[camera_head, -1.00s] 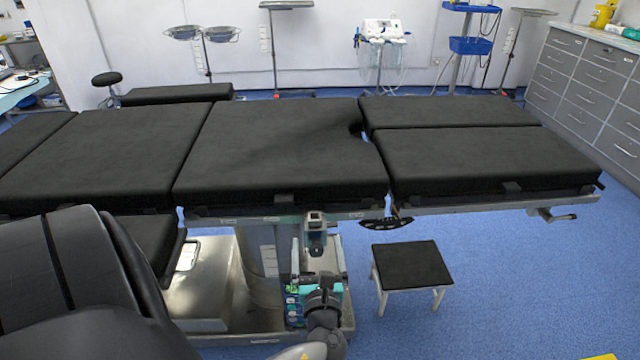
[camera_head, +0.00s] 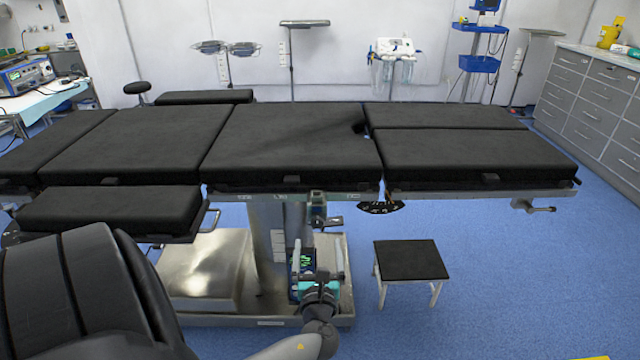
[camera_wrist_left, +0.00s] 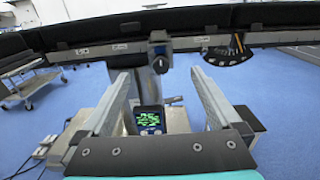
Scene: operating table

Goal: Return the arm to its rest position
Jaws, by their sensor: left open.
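My left gripper (camera_head: 319,250) is low in front of the operating table's pedestal (camera_head: 268,225), with its fingers apart and nothing between them. In the left wrist view the gripper (camera_wrist_left: 160,74) is open, one grey finger on each side. A small device with a lit green screen (camera_wrist_left: 149,121) shows beyond and below the gap between the fingers; I cannot tell how far off it is. The black-padded operating table (camera_head: 290,140) stretches across the head view behind the gripper. My right gripper is not in view.
A small black-topped stool (camera_head: 411,260) stands right of the gripper. The table's side rail (camera_wrist_left: 100,48) carries a clamp with a knob (camera_wrist_left: 159,51). A padded side section (camera_head: 110,208) juts out at left. Blue floor (camera_head: 500,285) is free at right.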

